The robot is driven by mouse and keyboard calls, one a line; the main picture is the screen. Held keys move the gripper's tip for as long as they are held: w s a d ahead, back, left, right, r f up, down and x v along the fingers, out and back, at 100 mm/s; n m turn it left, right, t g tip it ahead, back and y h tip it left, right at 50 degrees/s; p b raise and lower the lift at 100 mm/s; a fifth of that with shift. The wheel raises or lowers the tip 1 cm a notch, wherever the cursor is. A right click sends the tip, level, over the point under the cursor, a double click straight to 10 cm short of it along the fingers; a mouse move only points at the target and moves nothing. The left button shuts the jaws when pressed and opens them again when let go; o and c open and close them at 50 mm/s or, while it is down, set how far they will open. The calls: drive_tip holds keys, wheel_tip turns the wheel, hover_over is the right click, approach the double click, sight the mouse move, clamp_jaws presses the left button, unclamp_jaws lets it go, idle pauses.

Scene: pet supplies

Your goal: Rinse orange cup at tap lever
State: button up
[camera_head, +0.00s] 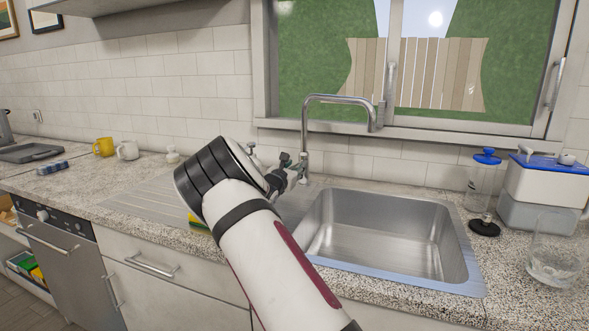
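A yellow-orange cup (103,147) stands on the left counter by the tiled wall, beside a white cup. The silver tap (305,125) rises behind the sink, its spout arched to the right. My gripper (294,174) is close to the base of the tap, where the lever seems to be. The lever is hard to make out among the dark gripper parts, and I cannot tell whether they touch. The fingers are small and partly hidden by my arm, so their opening is unclear. The orange cup is far to the left of my gripper.
The steel sink (385,235) looks empty. A white cup (128,150) stands left. A yellow-green sponge (197,224) is partly behind my arm. A blue-topped container (545,190), a clear bottle (482,190) and a glass jar (555,250) crowd the right counter. The ribbed drainboard (150,207) has bare room.

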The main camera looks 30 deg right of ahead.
clamp_jaws()
drive_tip(key=shift+r, duration=0.1)
drive_tip(key=shift+s+d+r+p, duration=0.1)
drive_tip(key=shift+r+p, duration=0.1)
drive_tip(key=shift+p, duration=0.25)
drive_tip(key=shift+r+g+y+p, duration=0.2)
drive_tip(key=shift+g+y+p, duration=0.3)
drive_tip(key=shift+y+p, duration=0.15)
unclamp_jaws()
